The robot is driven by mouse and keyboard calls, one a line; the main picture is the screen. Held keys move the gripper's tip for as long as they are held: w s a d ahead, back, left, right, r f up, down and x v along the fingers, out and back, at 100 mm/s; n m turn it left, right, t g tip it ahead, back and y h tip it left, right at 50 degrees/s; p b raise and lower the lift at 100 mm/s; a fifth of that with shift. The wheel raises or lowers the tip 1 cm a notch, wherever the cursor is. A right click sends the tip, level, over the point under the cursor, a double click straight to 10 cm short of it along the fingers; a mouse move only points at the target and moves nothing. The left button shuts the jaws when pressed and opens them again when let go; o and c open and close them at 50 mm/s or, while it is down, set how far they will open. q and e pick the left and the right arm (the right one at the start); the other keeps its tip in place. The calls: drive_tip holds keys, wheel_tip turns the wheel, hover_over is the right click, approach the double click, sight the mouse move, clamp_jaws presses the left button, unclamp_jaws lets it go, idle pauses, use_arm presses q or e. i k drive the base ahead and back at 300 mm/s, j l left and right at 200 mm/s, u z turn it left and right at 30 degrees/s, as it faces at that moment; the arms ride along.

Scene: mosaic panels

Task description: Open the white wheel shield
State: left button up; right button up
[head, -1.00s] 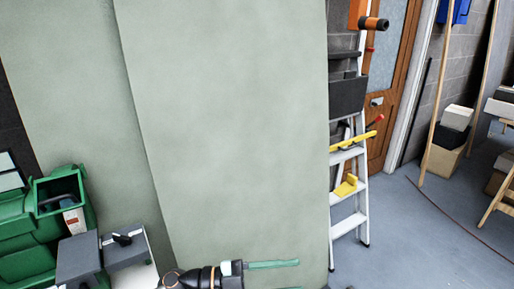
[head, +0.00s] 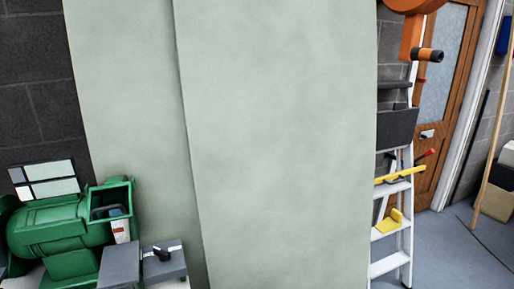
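A green machine with a rounded body (head: 60,230) stands at the lower left, cut off by the picture's edges. A pale, dark-framed panel (head: 50,180) shows just above and behind it; I cannot tell whether this is the white wheel shield or whether it is attached to the machine. The machine's open green housing (head: 112,195) faces me, with a dark part and a white-and-red label inside. Neither of my grippers is in view.
Large pale green panels (head: 280,130) fill the middle. A white stepladder (head: 405,235) and an orange tool (head: 415,22) are at the right, before a wooden door (head: 455,90). Grey floor (head: 450,250) shows at lower right.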

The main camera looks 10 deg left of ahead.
sight(92, 212)
drive_tip(key=u, duration=1.35)
